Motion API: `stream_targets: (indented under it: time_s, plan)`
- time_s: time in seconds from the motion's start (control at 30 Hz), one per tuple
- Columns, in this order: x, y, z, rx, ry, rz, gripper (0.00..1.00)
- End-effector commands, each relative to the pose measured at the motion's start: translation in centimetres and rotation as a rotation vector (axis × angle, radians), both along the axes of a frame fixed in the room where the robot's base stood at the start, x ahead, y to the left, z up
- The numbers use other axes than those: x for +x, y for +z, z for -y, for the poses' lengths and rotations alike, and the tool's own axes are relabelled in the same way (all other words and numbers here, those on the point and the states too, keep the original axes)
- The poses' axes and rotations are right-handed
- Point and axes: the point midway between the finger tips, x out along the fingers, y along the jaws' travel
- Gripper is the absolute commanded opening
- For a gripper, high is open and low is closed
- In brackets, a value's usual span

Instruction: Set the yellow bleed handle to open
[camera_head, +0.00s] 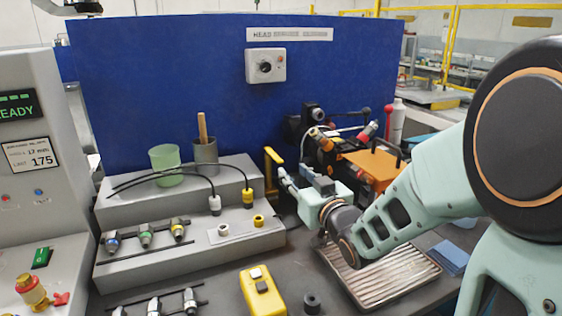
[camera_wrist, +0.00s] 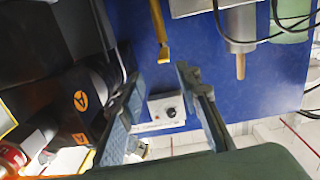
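The yellow bleed handle (camera_head: 272,157) stands in front of the blue panel in the head view, bent like an L, with its upper arm angled to the right. In the wrist view the yellow handle (camera_wrist: 161,35) comes in from the top edge, its end just beyond the fingertips. My gripper (camera_head: 300,178) is just right of the handle in the head view. In the wrist view my gripper (camera_wrist: 160,76) is open, its fingers apart with nothing between them. I cannot tell whether a finger touches the handle. The handle's base is hidden.
A grey stepped rack (camera_head: 190,240) with cables and fittings stands left of the handle. A green cup (camera_head: 165,164) and a grey cup (camera_head: 205,158) with a wooden stick are on it. An orange-black assembly (camera_head: 370,165) stands right behind my gripper. A ribbed tray (camera_head: 395,275) lies below my arm.

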Motion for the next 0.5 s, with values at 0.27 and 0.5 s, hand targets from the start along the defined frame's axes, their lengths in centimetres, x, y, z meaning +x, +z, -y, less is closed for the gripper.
stream_targets:
  time_s: [0.27,0.5]
  plan:
    - [0.7,-0.3,-0.8,0.052,0.032,0.039,0.31]
    - [4.4,-0.3,-2.3,0.053,0.033,0.039,0.31]
